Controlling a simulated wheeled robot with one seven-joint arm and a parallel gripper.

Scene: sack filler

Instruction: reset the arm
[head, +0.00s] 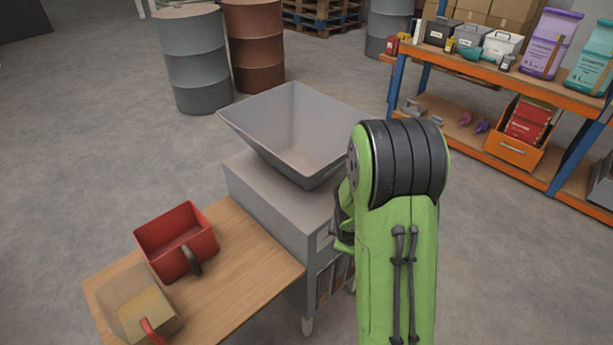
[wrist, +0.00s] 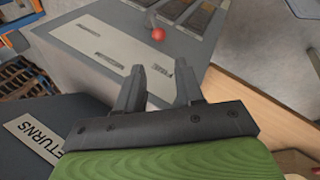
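My green arm stands in the right half of the head view, and its black joint hides part of the hopper machine. My gripper (wrist: 160,88) shows in the wrist view with its two dark fingers apart and nothing between them. In the head view the fingers are hidden behind the arm. The grey machine (head: 262,200) with a flared hopper (head: 292,125) stands just beyond and left of my arm. In the wrist view, a grey panel (wrist: 105,45) with small labels and a red knob (wrist: 158,34) lies ahead of the fingers.
A wooden table (head: 245,265) holds a red scoop bin (head: 172,240) and a clear bin (head: 133,305) with a red handle. Drums (head: 192,60) stand behind. An orange shelf (head: 480,65) with goods is at right. A dark "RETURNS" surface (wrist: 70,120) lies below the gripper. Open floor surrounds the machine.

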